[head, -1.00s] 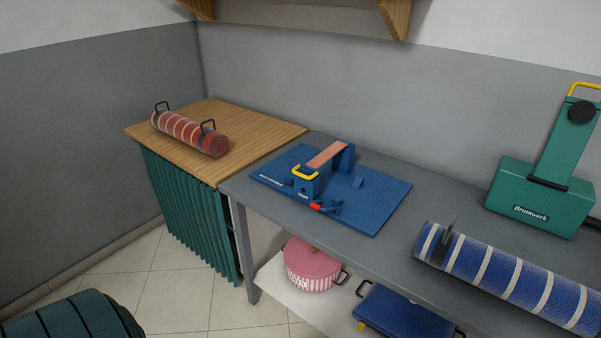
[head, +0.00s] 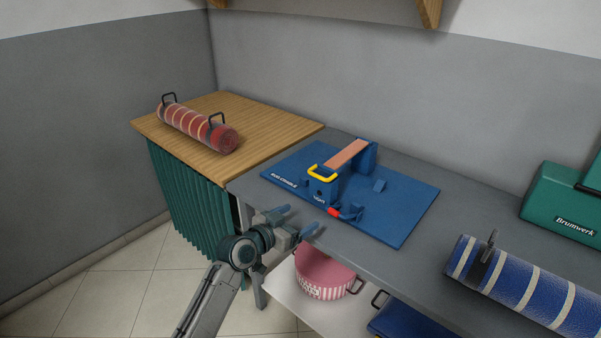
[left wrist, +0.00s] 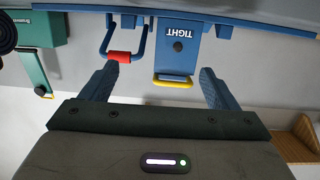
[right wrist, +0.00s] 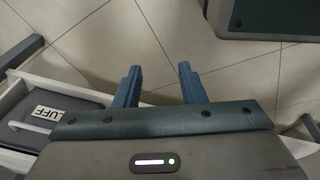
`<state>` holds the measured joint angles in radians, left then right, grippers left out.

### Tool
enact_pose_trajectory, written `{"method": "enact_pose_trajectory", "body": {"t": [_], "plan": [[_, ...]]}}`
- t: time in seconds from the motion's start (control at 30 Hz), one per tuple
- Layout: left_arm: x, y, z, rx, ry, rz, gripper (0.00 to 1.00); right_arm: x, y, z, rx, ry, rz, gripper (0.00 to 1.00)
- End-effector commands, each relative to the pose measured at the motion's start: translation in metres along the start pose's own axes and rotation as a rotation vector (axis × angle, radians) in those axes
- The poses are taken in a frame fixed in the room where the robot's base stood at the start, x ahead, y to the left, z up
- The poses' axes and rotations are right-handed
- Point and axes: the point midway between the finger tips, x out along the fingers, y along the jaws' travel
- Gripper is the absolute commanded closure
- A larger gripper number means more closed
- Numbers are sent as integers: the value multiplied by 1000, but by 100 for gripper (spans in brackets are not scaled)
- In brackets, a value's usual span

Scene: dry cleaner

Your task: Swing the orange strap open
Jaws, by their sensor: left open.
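The orange strap (head: 347,154) lies flat across the top of a blue fixture, between a front block (head: 321,190) marked TIGHT and a rear post (head: 367,157). A yellow handle (head: 323,172) sits at the strap's front end. A blue lever with a red grip (head: 334,211) sits beside the block. My left gripper (head: 303,217) is open and empty, in front of the table edge and apart from the fixture. The left wrist view shows the yellow handle (left wrist: 172,82) and red grip (left wrist: 120,56) beyond its fingers. My right gripper (right wrist: 158,68) is open and empty above the floor.
The fixture's blue base board (head: 408,212) lies on a grey table (head: 390,261). A blue striped roll (head: 525,290) and a green Brumwerk device (head: 570,200) stand right. A wooden table with a red roll (head: 198,128) stands left. A pink pot (head: 325,272) sits on the lower shelf.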

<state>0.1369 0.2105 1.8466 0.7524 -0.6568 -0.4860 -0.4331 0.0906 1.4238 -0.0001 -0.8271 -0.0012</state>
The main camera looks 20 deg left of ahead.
Motion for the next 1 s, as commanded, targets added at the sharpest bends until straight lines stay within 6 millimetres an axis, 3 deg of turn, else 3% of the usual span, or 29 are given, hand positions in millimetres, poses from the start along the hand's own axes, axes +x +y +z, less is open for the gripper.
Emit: {"method": "enact_pose_trajectory", "body": {"t": [0.1,0.27,0.47,0.8,1.0], "plan": [[14,-16,-32,1,89,-11,18,19,-1,19,2,-19,-2,64],[24,-28,-58,-1,163,-26,18,33,-2,32,4,-26,-3,64],[42,-31,-66,-5,177,-30,18,38,-2,38,4,-27,-3,64],[104,-32,-76,-5,174,-28,18,49,-2,56,6,-33,-3,64],[126,-34,-79,-3,174,-30,18,52,-2,60,7,-34,-3,64]]}}
